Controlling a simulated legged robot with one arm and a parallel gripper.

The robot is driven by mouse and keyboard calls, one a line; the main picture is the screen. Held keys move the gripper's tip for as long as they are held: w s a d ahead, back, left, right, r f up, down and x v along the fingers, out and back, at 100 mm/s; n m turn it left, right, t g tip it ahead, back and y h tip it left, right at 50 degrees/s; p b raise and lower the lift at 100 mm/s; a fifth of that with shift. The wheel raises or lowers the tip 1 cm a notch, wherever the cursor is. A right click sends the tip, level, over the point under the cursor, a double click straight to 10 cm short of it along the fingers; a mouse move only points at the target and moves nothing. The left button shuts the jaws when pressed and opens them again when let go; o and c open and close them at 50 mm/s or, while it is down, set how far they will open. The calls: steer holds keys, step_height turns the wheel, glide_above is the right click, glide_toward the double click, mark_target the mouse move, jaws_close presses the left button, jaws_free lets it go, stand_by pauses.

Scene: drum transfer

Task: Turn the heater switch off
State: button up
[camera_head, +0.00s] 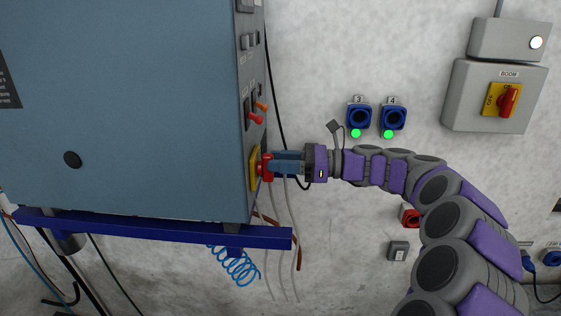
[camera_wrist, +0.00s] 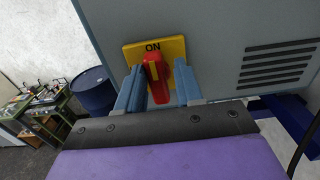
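The heater switch is a red rotary handle (camera_wrist: 156,80) on a yellow plate (camera_wrist: 154,49) on the side of the blue-grey cabinet. The word ON shows above the handle in the wrist view, and the handle stands nearly upright, slightly tilted. In the head view the red handle (camera_head: 266,167) sticks out of the cabinet's right side. My gripper (camera_wrist: 159,82) is at the switch, with its blue fingers apart on either side of the handle. Whether the fingers touch the handle is hard to tell. In the head view my gripper (camera_head: 276,163) reaches it from the right.
The cabinet (camera_head: 130,100) sits above a blue frame (camera_head: 150,231). Orange-red knobs (camera_head: 256,119) are above the switch. Blue sockets 3 (camera_head: 358,116) and 4 (camera_head: 393,117) and a BOOM switch box (camera_head: 480,97) are on the wall. A blue drum (camera_wrist: 94,92) stands at the left.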

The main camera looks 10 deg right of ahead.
steer(key=shift+c, duration=0.8)
steer(key=shift+s+a+r, duration=0.1)
steer(key=shift+s+a, duration=0.1)
steer(key=shift+a, duration=0.2)
steer(key=c, duration=0.3)
steer(key=shift+a, duration=0.1)
jaws_close()
